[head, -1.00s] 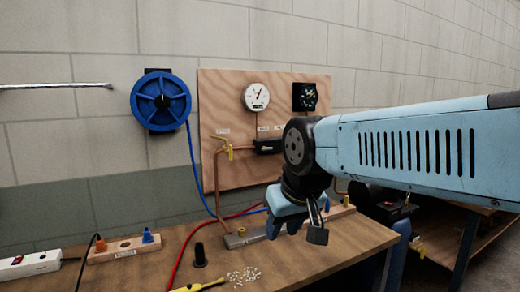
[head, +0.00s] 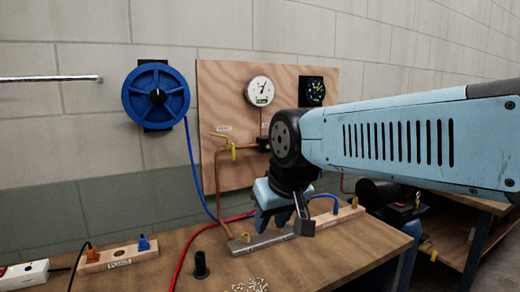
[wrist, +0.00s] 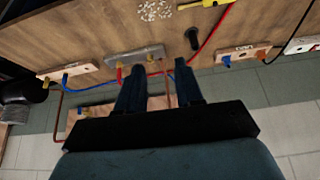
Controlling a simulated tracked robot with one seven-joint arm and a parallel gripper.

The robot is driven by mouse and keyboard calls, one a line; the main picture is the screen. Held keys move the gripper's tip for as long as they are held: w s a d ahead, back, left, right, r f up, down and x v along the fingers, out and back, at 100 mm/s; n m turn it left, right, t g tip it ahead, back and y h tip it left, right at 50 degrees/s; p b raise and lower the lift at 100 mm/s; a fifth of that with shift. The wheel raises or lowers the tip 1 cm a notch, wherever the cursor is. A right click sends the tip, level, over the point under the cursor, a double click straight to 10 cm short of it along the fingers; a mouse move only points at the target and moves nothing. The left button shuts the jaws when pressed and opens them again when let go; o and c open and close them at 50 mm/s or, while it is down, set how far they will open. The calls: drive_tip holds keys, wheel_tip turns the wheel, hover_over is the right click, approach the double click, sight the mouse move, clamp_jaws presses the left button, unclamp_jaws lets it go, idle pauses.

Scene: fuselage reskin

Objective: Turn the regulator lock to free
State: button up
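No regulator lock can be made out for certain. A plywood panel (head: 226,90) on the wall carries a white round gauge (head: 260,91), a black dial (head: 312,91) and a yellow lever valve (head: 229,142) on a copper pipe. A dark fitting (head: 264,143) below the white gauge, perhaps the regulator, is partly hidden by my arm. My gripper (head: 284,218) points down over the bench, in front of the panel's lower right. In the wrist view my gripper (wrist: 158,76) has its fingers apart with nothing held between them.
The wooden bench (head: 330,245) carries a grey block (head: 260,241), a black cylinder (head: 201,265), small pale pieces (head: 249,286) and a wooden strip (head: 118,257) with orange and blue plugs. Red and blue hoses cross it. A blue reel (head: 156,97) hangs at left. Another bench stands right.

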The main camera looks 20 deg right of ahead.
drive_tip(key=n+t, duration=1.2)
drive_tip(key=n, duration=0.6)
approach(270, 147)
drive_tip(key=shift+y, duration=0.3)
drive_tip(key=w, duration=0.3)
drive_tip(key=w+d, duration=0.1)
drive_tip(key=w, duration=0.3)
drive_tip(key=w+f, duration=0.1)
drive_tip(key=w, duration=0.2)
drive_tip(key=shift+w+d, duration=0.15)
drive_tip(key=shift+w, duration=0.25)
drive_tip(key=shift+c, duration=0.2)
drive_tip(key=c, duration=0.6)
clamp_jaws()
